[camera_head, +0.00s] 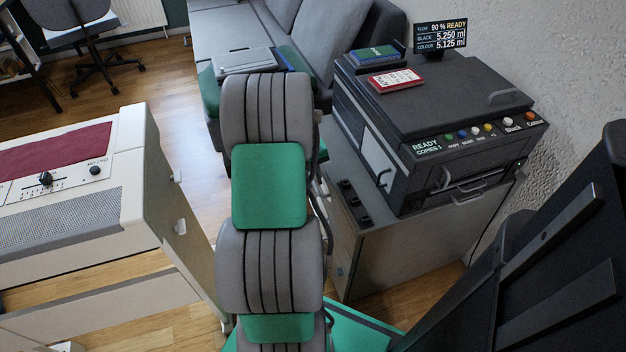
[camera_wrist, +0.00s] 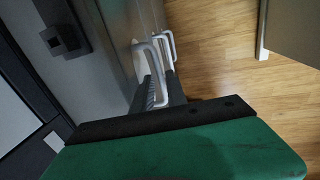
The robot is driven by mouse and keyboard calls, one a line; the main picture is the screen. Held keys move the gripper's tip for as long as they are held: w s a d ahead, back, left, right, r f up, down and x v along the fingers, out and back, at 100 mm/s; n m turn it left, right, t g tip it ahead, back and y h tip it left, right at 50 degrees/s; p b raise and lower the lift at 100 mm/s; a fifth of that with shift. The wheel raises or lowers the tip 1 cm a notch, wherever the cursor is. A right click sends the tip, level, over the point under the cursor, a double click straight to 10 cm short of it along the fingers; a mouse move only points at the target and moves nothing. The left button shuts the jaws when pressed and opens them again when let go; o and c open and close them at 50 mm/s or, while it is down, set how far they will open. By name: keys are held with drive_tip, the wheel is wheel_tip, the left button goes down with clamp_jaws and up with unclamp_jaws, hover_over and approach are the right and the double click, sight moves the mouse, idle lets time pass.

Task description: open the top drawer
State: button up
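A grey cabinet (camera_head: 425,245) stands under the copier, and its drawer front is mostly turned away in the head view. In the wrist view the cabinet front (camera_wrist: 112,35) shows two pale bar handles, one beyond the other. The nearer one, the top drawer handle (camera_wrist: 148,55), reaches in between my fingertips. My gripper (camera_wrist: 160,88) has its dark fingers apart, one on each side of that handle. I cannot tell whether either finger touches it. The drawer looks closed. In the head view my own arm hides the gripper.
A dark copier (camera_head: 435,110) sits on the cabinet, with a red-and-white box (camera_head: 395,80) on top. Wooden floor (camera_wrist: 225,60) is clear in front of the drawers.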

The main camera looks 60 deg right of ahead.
drive_tip(key=shift+c, duration=0.4)
clamp_jaws()
idle(0.9)
